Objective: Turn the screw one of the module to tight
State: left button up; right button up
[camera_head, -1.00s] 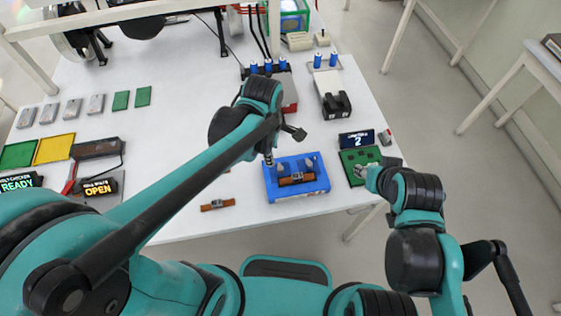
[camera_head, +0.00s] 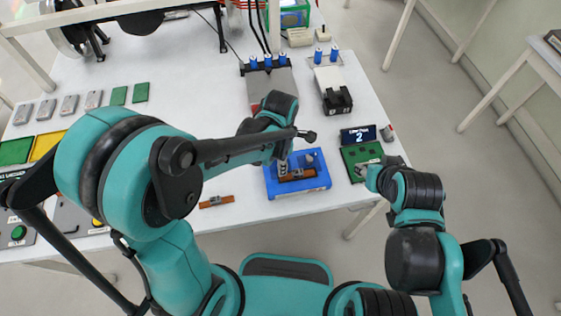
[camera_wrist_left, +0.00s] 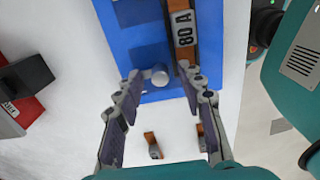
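The module is a blue block (camera_head: 318,184) near the table's front edge, holding an orange-brown bar with a grey middle (camera_head: 298,175). A round grey screw head (camera_wrist_left: 159,75) stands on the blue block (camera_wrist_left: 143,45) beside the bar. My left gripper (camera_wrist_left: 160,76) is open, with its fingertips apart on either side of the screw head; I cannot tell if they touch it. Another grey knob (camera_head: 309,158) stands on the block's right. My right gripper (camera_head: 364,171) is over a green board (camera_head: 352,156); its fingers are unclear.
A small display (camera_head: 358,135) reading 2 stands behind the green board. A loose orange-brown bar (camera_head: 216,201) lies left of the block. A black-topped device (camera_head: 336,100) and blue cylinders (camera_head: 268,61) stand further back. Green and grey plates lie at the left.

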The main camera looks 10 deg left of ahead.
pick_arm(q)
grip_shut()
